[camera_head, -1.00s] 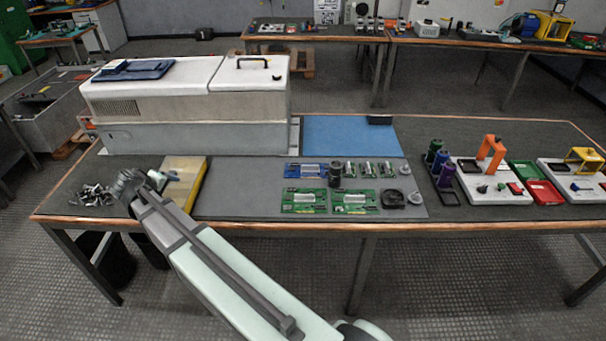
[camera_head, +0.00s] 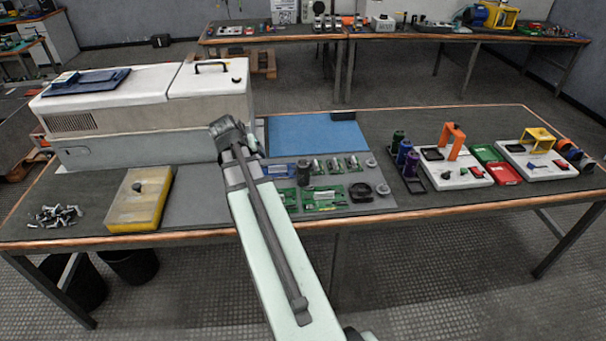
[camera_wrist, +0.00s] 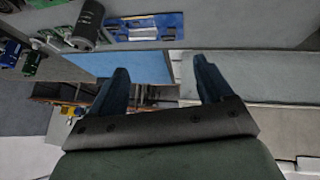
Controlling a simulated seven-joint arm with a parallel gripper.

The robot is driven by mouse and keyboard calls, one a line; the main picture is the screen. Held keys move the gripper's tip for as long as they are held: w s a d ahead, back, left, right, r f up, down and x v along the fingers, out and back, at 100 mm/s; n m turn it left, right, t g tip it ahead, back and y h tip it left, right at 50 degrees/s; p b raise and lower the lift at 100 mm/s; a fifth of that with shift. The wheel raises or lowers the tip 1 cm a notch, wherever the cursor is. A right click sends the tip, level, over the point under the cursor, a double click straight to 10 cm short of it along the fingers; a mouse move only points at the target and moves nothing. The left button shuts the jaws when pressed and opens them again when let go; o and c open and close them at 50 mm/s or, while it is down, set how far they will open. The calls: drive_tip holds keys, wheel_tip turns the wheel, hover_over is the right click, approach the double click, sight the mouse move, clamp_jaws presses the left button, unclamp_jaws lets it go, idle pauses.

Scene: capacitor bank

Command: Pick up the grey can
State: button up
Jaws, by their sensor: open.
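The grey can (camera_head: 303,173) is a dark grey cylinder standing upright among the circuit boards on the grey mat, just right of my arm in the head view. In the wrist view the grey can (camera_wrist: 87,24) shows at the upper left, beside a blue board (camera_wrist: 145,27). My gripper (camera_wrist: 160,72) is open and empty, its two blue-grey fingers wide apart and clear of the can. In the head view my wrist is over the bench near the grey-white machine, left of the can; the fingers are hard to make out there.
The large machine (camera_head: 150,115) blocks the back left. Purple and green cylinders (camera_head: 408,160) stand to the right.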

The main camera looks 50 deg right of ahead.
drive_tip(key=s+d+r+m, duration=0.2)
drive_tip(key=s+d+m, duration=0.3)
drive_tip(key=s+d, duration=0.55)
approach(303, 162)
drive_tip(key=shift+g, duration=0.3)
drive_tip(key=x, duration=0.4)
drive_tip(key=shift+a+f, duration=0.1)
drive_tip(key=shift+f, duration=0.15)
drive_tip(key=shift+w+x, duration=0.2)
drive_tip(key=shift+x, duration=2.45)
drive_tip(key=shift+r, duration=0.15)
clamp_jaws()
